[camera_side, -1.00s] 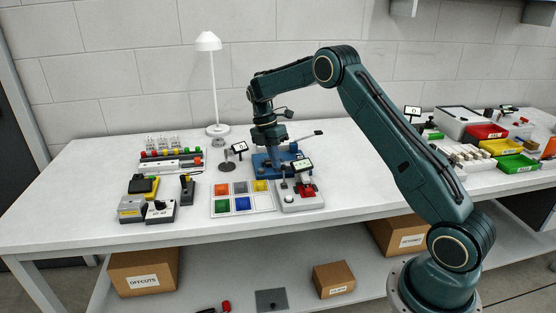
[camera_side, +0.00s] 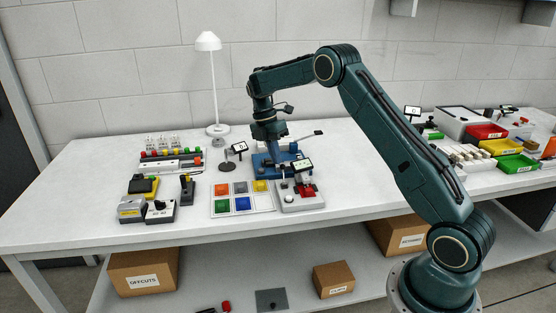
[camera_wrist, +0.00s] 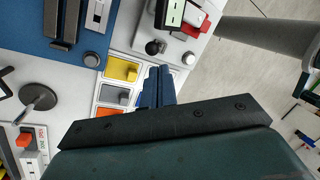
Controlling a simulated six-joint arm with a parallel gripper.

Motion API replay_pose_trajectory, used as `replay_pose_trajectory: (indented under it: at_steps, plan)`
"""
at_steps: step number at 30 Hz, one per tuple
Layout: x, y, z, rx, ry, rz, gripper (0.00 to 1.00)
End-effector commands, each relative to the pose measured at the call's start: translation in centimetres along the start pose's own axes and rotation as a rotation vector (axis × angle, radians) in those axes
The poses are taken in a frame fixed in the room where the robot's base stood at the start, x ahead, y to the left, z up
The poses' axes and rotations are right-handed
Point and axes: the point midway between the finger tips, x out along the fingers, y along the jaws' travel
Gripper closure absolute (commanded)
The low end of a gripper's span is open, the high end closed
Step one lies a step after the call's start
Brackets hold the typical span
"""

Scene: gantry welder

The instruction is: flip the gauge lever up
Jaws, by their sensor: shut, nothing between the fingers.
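A light grey box (camera_side: 312,203) with a small tilted display (camera_side: 303,164) and a red part stands at the front of the bench. A short dark-knobbed lever is on it; the knob (camera_wrist: 153,48) shows in the wrist view. I take this as the gauge lever, but no label is readable and its up or down position cannot be told. My gripper (camera_side: 275,162) points down behind the box, over a blue fixture. In the wrist view its blue fingers (camera_wrist: 159,72) are together and empty, apart from the knob in the picture.
The blue fixture (camera_wrist: 25,45) lies beside the box. A tray of coloured squares (camera_side: 222,189) sits to its left. A lamp (camera_side: 217,130) and a round-based stand (camera_side: 228,167) stand further back.

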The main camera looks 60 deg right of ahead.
Motion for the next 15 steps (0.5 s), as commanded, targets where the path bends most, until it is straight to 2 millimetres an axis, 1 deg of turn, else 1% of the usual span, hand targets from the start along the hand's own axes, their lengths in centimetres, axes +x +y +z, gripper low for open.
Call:
replay_pose_trajectory:
  at_steps: [10, 15]
  plan:
    - [0.09, 0.04, -0.01, 0.000, 0.000, 0.000, 1.00]
    - [0.77, 0.22, -0.01, 0.000, 0.000, -0.001, 1.00]
